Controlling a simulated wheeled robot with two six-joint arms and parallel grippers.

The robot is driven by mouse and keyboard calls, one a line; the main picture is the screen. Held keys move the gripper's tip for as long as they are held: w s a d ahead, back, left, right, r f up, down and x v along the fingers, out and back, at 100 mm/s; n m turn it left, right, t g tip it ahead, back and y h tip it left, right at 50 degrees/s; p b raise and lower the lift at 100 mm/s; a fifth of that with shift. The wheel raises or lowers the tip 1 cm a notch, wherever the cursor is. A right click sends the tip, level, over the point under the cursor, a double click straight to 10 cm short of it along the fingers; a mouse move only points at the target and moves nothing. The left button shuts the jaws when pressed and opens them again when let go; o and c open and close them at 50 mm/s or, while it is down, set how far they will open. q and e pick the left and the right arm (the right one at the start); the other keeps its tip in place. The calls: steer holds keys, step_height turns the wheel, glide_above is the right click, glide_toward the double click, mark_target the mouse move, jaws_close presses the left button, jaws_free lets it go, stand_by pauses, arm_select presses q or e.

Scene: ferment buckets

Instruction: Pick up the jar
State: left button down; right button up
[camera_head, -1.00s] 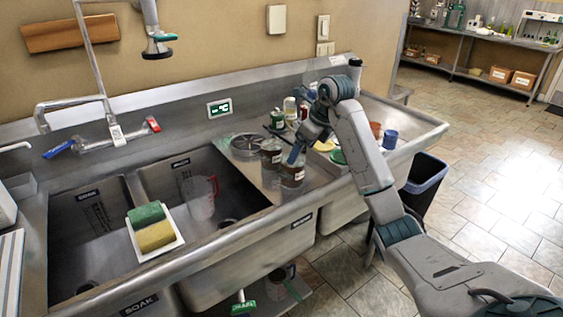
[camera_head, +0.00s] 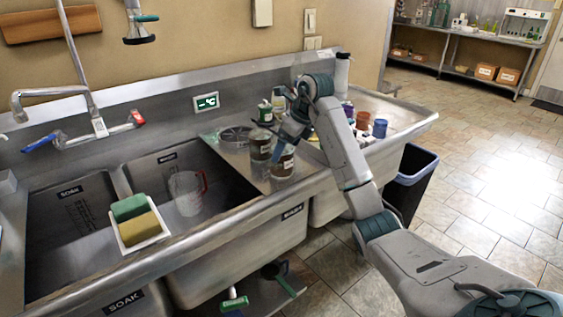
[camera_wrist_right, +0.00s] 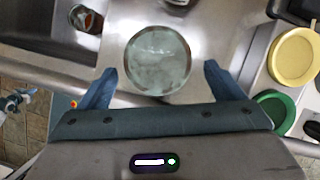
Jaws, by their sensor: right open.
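Two glass jars with dark labels stand on the steel counter right of the sink basins. My right gripper (camera_head: 288,138) is at the nearer jar (camera_head: 282,166), reaching down from above and partly covering its top. The other jar (camera_head: 260,148) stands just behind and to the left. In the right wrist view my right gripper (camera_wrist_right: 160,84) is open, with a blue finger on either side of the near edge of a round, pale jar top (camera_wrist_right: 157,60). There are visible gaps between the fingers and the jar. My left gripper is not in view.
A clear jug with a red handle (camera_head: 187,192) stands in the right basin. A sponge tray (camera_head: 140,232) sits on the basin divider. Bottles and cups (camera_head: 380,128) stand further right. A yellow lid (camera_wrist_right: 294,56) and a green lid (camera_wrist_right: 276,110) lie right of the jar.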

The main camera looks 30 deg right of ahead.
steer(key=shift+w+f, duration=0.15)
steer(key=shift+f, duration=0.1)
steer(key=shift+a+f, duration=0.15)
steer(key=shift+f, duration=0.1)
steer(key=x, duration=0.4)
steer(key=shift+w+a+f+p, duration=0.1)
steer(key=shift+w+a+p, duration=0.05)
steer(key=shift+w+p, duration=0.15)
steer(key=c, duration=1.1)
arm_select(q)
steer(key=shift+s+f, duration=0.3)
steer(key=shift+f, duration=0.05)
